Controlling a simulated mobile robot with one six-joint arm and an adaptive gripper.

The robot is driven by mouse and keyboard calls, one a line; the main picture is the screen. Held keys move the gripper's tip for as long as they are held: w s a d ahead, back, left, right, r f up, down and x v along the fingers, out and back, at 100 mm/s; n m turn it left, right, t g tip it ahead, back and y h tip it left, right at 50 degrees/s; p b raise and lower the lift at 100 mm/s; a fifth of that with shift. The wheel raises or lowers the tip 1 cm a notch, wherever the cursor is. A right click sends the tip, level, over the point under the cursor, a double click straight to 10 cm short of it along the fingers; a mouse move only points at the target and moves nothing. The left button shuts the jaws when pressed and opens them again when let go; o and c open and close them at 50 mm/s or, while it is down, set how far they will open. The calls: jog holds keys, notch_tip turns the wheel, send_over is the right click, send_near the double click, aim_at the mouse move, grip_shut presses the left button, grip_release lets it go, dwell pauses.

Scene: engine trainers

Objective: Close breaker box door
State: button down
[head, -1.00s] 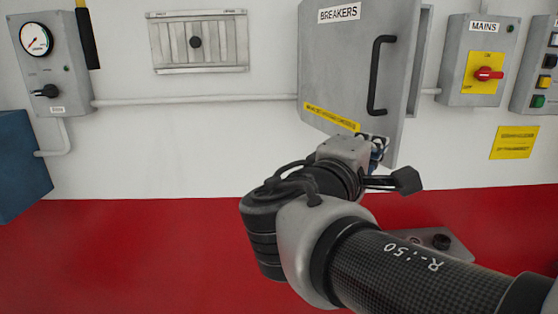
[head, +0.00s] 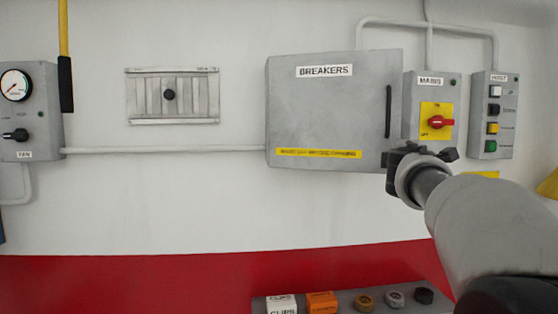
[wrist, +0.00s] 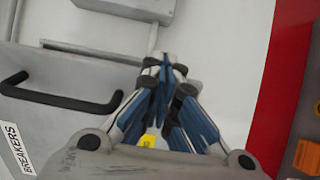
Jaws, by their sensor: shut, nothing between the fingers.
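The grey breaker box door (head: 325,115), labelled BREAKERS, faces me nearly flat in the head view. Its black handle (head: 388,111) is near the right edge. The wrist view shows the door (wrist: 40,125) and its handle (wrist: 60,98) at the left. A narrow dark line runs along the door's edge there; I cannot tell if the door is fully seated. My gripper (wrist: 162,70) is shut and empty, beside the handle-side edge. In the head view it is at the door's lower right corner, its fingertips hidden by the wrist. I cannot tell if it touches the door.
The MAINS box (head: 437,95) with a red switch is close right of the door, above my gripper. The HOIST button box (head: 494,115) is further right. A conduit (head: 160,150) and slatted vent (head: 172,96) are at left. A tray (head: 345,297) with several parts is below.

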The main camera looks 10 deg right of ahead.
jog(key=w, duration=0.4)
jog(key=shift+d+p, duration=0.35)
jog(key=shift+p, duration=0.05)
jog(key=w+d+n+t+y+p, duration=0.2)
jog(key=w+d+n+y+p, duration=0.1)
jog(key=w+p, duration=0.5)
jog(key=w+d+y, duration=0.1)
jog(key=w+d, duration=0.1)
jog(key=shift+d+p, duration=0.3)
jog(key=shift+d, duration=0.05)
